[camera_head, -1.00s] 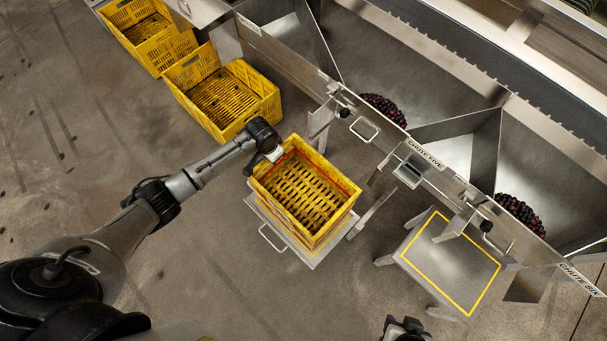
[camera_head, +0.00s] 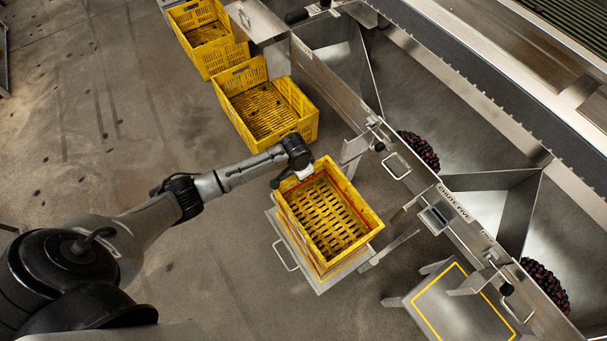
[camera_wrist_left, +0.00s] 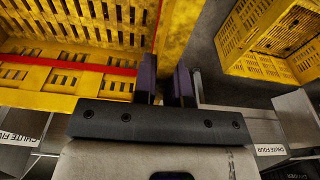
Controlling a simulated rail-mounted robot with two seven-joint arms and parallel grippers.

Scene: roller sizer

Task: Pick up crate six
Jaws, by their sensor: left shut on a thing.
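A yellow slatted crate (camera_head: 347,254) with a red line inside its rim is at the metal stand (camera_head: 283,243) by the chute five label; no crate number is readable. My left gripper (camera_head: 303,173) is at its upper-left rim. In the left wrist view, the purple fingers of my left gripper (camera_wrist_left: 167,86) are shut on the wall of the yellow crate (camera_wrist_left: 172,35). The crate looks upright and empty. I cannot tell if it is clear of the stand. My right gripper is out of view.
Other yellow crates (camera_head: 266,108) (camera_head: 205,35) stand on the floor at the upper left. A stand with a yellow outline (camera_head: 462,310) is empty at the lower right. Chutes with dark fruit (camera_head: 418,150) line the right side.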

